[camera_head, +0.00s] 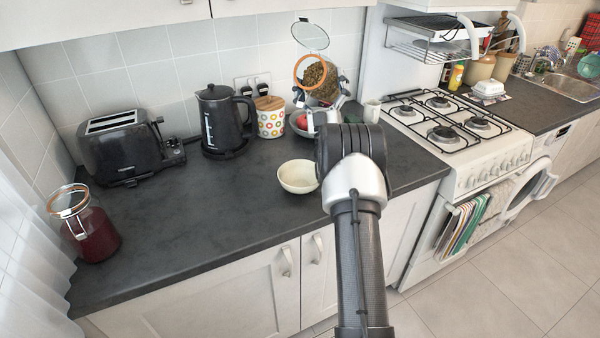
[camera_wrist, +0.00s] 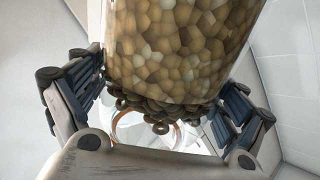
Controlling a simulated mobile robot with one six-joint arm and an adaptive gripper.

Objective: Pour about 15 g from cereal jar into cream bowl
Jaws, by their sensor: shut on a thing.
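The cereal jar (camera_head: 320,82) is clear glass with brown cereal inside, an orange-rimmed mouth and its clear lid swung open. It is held above the back of the counter, tilted with its mouth toward the upper left in the head view. My gripper (camera_head: 322,93) is shut on its sides. In the wrist view the jar (camera_wrist: 180,45) fills the space between the two fingers, with ring-shaped pieces at its lower end. The cream bowl (camera_head: 298,177) stands upright on the counter, in front of and below the jar, left of my arm. No cereal is discernible in it.
A red-filled jar (camera_head: 94,235), toaster (camera_head: 120,148), kettle (camera_head: 221,122) and patterned canister (camera_head: 270,118) stand on the dark counter (camera_head: 190,220). A bowl with red fruit (camera_head: 301,121) is behind the cream bowl. The hob (camera_head: 440,118) is right.

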